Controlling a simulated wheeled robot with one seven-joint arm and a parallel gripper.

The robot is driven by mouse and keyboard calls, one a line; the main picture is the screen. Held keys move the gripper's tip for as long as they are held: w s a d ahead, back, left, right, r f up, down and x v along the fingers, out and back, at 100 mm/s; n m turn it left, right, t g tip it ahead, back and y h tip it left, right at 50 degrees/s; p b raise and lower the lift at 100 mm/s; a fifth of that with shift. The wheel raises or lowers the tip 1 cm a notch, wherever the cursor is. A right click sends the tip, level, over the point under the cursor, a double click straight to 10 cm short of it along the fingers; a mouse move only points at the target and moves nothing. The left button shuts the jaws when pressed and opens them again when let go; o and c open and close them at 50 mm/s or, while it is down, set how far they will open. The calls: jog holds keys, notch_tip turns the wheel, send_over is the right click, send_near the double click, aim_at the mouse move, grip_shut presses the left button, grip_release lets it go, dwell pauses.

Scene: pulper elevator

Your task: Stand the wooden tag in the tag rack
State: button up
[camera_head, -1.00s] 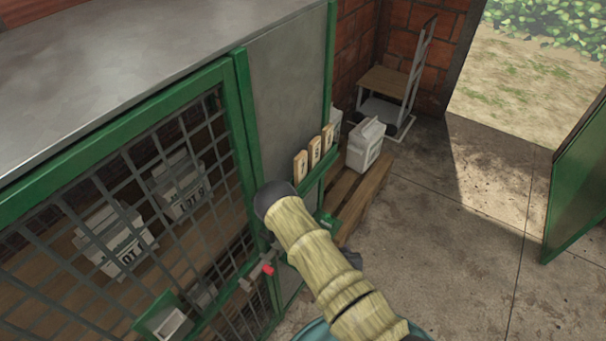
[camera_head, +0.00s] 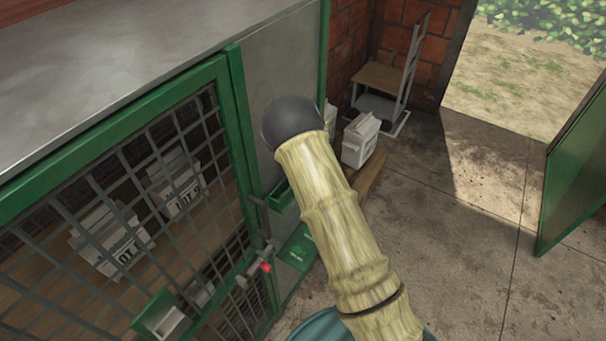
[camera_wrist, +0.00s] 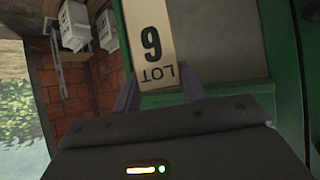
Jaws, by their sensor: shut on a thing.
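The wooden tag (camera_wrist: 152,35) shows in the wrist view. It is pale and flat, with LOT and a numeral in dark print, upside down in the picture. My gripper (camera_wrist: 160,85) is shut on its lower edge in the picture. In the head view, my arm hides both gripper and tag. The green tag rack (camera_head: 282,194) is on the cage's grey side panel. Only its near end shows, and my arm covers the rest, including the tags standing there earlier. I cannot tell how far the held tag is from the rack.
The green mesh cage door (camera_head: 140,200) has a red-tipped latch (camera_head: 264,267). A white bin (camera_head: 360,140) stands on a wooden pallet (camera_head: 369,178). A platform scale (camera_head: 390,85) stands by the brick wall. The concrete floor (camera_head: 455,230) at right is clear.

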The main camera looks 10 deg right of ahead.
jog(key=s+d+r+n+g+y, duration=0.2)
jog(key=s+r, duration=0.3)
jog(key=r, duration=0.6)
jog(key=s+d+r+n+g+y, duration=0.1)
jog(key=s+d+r+n+y, duration=0.1)
jog(key=r, duration=0.9)
jog(key=s+n+y, duration=0.1)
jog(key=s+n, duration=0.1)
jog(key=s, duration=0.1)
jog(key=shift+s+d+n+g, duration=0.15)
jog(key=shift+d+n+g, duration=0.15)
jog(key=shift+g, duration=0.1)
jog(key=w+a+p, duration=0.1)
jog(key=w+a, duration=0.2)
jog(key=a, duration=0.1)
jog(key=w+a+f+p, duration=0.1)
jog(key=w+a+p, duration=0.1)
jog(key=w+a, duration=0.2)
jog(key=w+a+f+p, duration=0.1)
jog(key=w+a, duration=0.3)
jog(key=a, duration=0.2)
jog(key=shift+a+f+p, duration=0.1)
jog(key=shift+a+p, duration=0.15)
jog(key=shift+p, duration=0.1)
jog(key=shift+f, duration=0.5)
